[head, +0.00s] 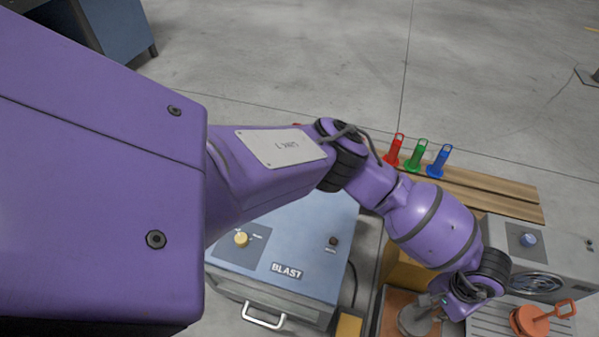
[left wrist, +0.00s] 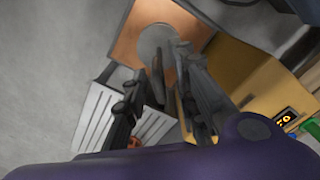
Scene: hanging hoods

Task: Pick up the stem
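A grey stem with a round disc base (head: 412,322) stands on a copper-coloured plate (head: 394,303) at the bottom of the head view. In the left wrist view the grey disc (left wrist: 152,42) lies on the copper plate (left wrist: 125,48), with a thin upright part rising toward me. My left gripper (left wrist: 168,75) has its two dark fingers apart, one on each side of this upright part; I cannot tell if either touches it. In the head view the left fingers are mostly hidden by my wrist. My right gripper is in neither view.
An orange handled piece (head: 532,320) lies on a ribbed grey tray. Red (head: 392,150), green (head: 416,153) and blue (head: 438,161) pieces stand on a wooden board (head: 490,190). A blue BLAST box (head: 290,245) is left; a grey fan box (head: 545,255) is right.

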